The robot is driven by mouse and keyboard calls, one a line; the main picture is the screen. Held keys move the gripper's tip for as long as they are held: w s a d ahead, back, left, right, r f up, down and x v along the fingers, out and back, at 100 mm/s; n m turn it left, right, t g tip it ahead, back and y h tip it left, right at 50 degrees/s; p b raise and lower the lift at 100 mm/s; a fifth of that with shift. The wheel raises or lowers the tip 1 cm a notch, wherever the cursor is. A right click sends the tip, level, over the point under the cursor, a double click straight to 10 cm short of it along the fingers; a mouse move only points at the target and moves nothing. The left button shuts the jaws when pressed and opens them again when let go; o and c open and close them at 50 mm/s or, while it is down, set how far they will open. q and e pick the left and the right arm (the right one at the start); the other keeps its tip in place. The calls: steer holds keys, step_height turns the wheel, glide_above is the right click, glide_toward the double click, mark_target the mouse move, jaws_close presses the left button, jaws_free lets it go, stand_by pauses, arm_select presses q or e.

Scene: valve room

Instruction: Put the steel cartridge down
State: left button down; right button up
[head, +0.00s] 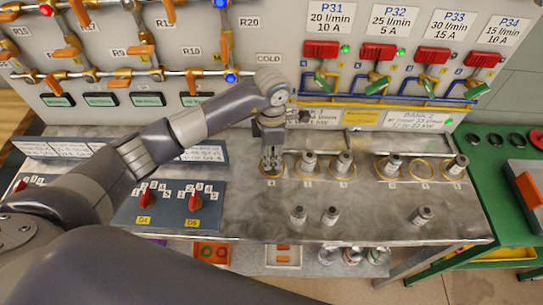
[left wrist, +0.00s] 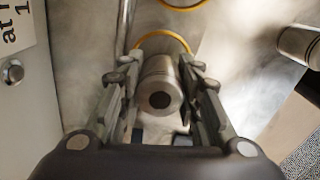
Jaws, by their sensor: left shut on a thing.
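My left gripper (head: 270,164) points down over the leftmost yellow ring (head: 261,175) on the steel bench. In the left wrist view its fingers (left wrist: 160,88) are shut on the steel cartridge (left wrist: 160,72), a short metal cylinder with a dark round centre on its near end. The fingers largely hide the cartridge in the head view. A yellow ring (left wrist: 180,37) shows beyond the cartridge in the wrist view. I cannot tell whether the cartridge touches the bench. My right gripper is not in view.
Similar cartridges stand at other rings to the right, such as this one (head: 343,162); one ring (head: 421,169) is empty. Two cartridges (head: 298,214) stand nearer the front, and another (head: 421,214) is to their right. A switch box (head: 165,206) sits left. The valve panel (head: 290,70) rises behind.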

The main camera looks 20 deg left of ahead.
arm_select(q)
step_height(320, 180, down, 2)
steer(key=shift+f, duration=0.3)
steer(key=c, duration=1.2)
jaws_free()
steer(key=shift+r, duration=0.1)
steer(key=shift+o, duration=0.2)
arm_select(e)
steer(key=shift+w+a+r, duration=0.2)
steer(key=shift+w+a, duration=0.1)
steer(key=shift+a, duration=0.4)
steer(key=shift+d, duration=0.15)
